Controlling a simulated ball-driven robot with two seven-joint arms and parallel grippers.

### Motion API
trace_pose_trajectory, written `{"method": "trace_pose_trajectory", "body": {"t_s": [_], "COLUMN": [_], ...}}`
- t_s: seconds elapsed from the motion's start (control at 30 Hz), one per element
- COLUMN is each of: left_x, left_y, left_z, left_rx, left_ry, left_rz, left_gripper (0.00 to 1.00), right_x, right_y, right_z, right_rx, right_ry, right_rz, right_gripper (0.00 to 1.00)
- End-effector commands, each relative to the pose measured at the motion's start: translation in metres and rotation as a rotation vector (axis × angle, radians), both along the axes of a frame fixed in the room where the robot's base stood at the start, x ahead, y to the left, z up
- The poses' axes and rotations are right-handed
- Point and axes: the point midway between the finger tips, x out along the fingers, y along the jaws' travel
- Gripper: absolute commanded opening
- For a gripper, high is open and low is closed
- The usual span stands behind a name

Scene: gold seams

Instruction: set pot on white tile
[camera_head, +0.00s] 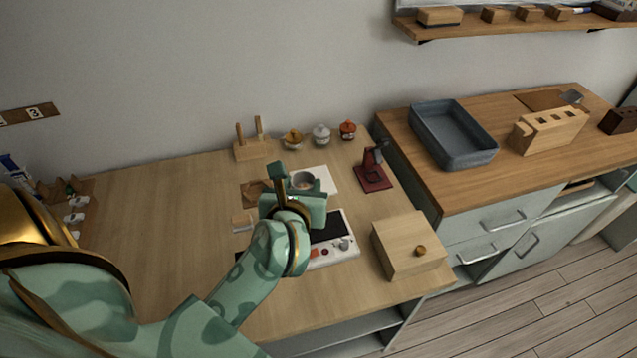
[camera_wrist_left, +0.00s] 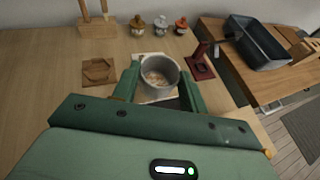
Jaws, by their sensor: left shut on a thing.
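The grey pot (camera_head: 303,181) is between the fingers of my left gripper (camera_head: 294,190), which is shut on it. In the left wrist view the pot (camera_wrist_left: 158,76) is upright and open at the top, with something pale brown inside. The white tile (camera_head: 326,178) lies on the table under and around the pot; its edge also shows in the left wrist view (camera_wrist_left: 149,99). The pot's base is hidden, so I cannot tell whether it touches the tile. My right gripper is not in view.
A brown hexagon-marked board (camera_wrist_left: 99,71) lies left of the tile. A dark red stand (camera_head: 371,172) is to the right. Several small jars (camera_head: 321,135) stand behind. A white appliance (camera_head: 340,247) and wooden box (camera_head: 408,247) are nearer me. The table's left is mostly clear.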

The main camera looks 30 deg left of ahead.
Motion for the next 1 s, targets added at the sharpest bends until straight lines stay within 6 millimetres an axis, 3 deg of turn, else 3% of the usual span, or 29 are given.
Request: {"method": "trace_pose_trajectory", "body": {"t_s": [0.07, 0.33, 0.5, 0.77, 1.0], "left_x": [0.011, 0.084, 0.108, 0.123, 0.126], "left_y": [0.006, 0.032, 0.040, 0.045, 0.046], "left_z": [-0.010, -0.048, -0.083, -0.098, -0.134], "left_rx": [0.001, 0.001, 0.000, -0.001, -0.001], "left_ry": [-0.001, 0.002, 0.003, 0.000, 0.003], "left_rz": [0.004, 0.004, 0.003, 0.003, 0.002], "left_gripper": [0.22, 0.22, 0.22, 0.22, 0.22], "right_x": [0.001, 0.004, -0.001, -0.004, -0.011], "right_y": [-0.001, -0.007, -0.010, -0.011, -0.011], "right_z": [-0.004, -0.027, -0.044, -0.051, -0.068], "right_rx": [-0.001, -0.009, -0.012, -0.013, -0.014], "right_ry": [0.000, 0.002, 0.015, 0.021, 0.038], "right_rz": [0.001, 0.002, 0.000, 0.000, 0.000], "right_gripper": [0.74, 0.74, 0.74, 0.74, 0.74]}}
